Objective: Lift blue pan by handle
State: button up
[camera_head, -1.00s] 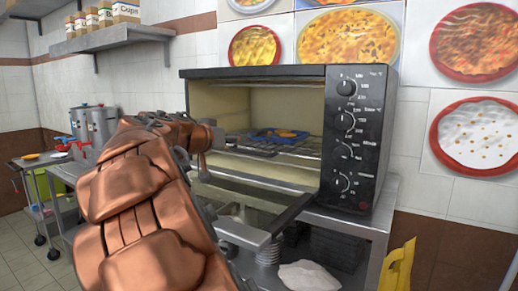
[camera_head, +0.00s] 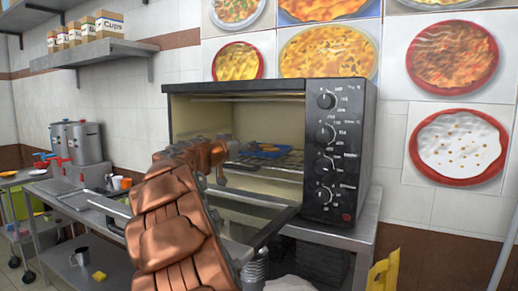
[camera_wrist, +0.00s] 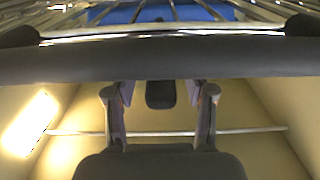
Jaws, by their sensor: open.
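The blue pan (camera_head: 250,152) sits on the wire rack inside the open oven, with something orange-yellow in it. In the wrist view a strip of blue, likely the pan (camera_wrist: 165,13), shows at the top behind the rack's wires. My gripper (camera_wrist: 160,97) is open, its two fingers apart below a dark horizontal bar. A short dark piece shows between the fingers; I cannot tell whether it is the pan's handle.
The black oven (camera_head: 335,150) stands on a metal table (camera_head: 362,225), its glass door (camera_head: 255,215) folded down in front. The wire rack (camera_head: 275,160) spans the cavity. Steel pots (camera_head: 85,143) and an orange cup (camera_head: 126,184) stand to the left. A shelf (camera_head: 95,52) holds boxes above.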

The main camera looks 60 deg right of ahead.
jog(key=shift+w+d, duration=0.1)
jog(key=shift+d, duration=0.9)
jog(key=shift+c, duration=0.3)
grip_shut()
